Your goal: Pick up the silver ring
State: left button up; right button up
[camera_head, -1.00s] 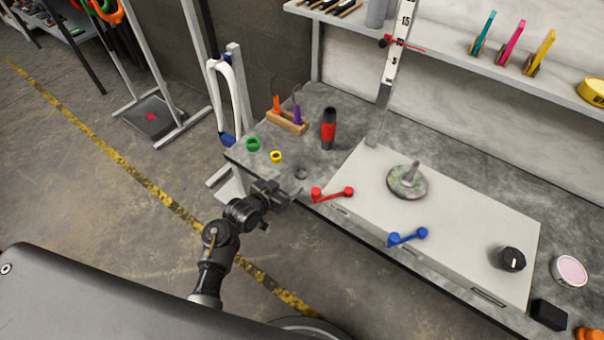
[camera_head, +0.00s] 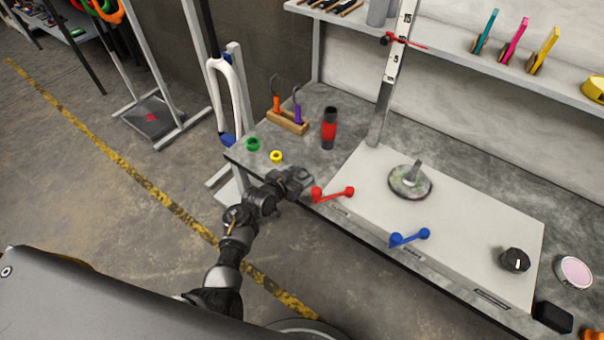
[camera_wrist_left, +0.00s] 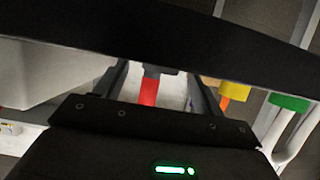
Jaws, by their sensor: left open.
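The silver ring is not visible now in either view. My left gripper (camera_head: 302,178) is over the bench's front-left corner and covers the spot where a small grey ring showed earlier. In the left wrist view my left gripper (camera_wrist_left: 160,85) has its two fingers apart, with a gap between them. A red and black cylinder shows beyond the gap. I cannot tell whether the ring is between the fingers. A green ring (camera_head: 253,144) and a yellow ring (camera_head: 276,156) lie to the left of the gripper; they also show in the wrist view. My right gripper is not in view.
A red and black cylinder (camera_head: 329,128) stands behind the gripper. A wooden rack (camera_head: 288,122) holds orange and purple-handled tools. A red handle (camera_head: 332,194) sits close right of the gripper on a pale panel (camera_head: 460,225), with a blue handle (camera_head: 409,237) farther right.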

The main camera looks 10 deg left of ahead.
pick_arm(q)
jog(key=c, duration=1)
jog(key=shift+c, duration=0.2)
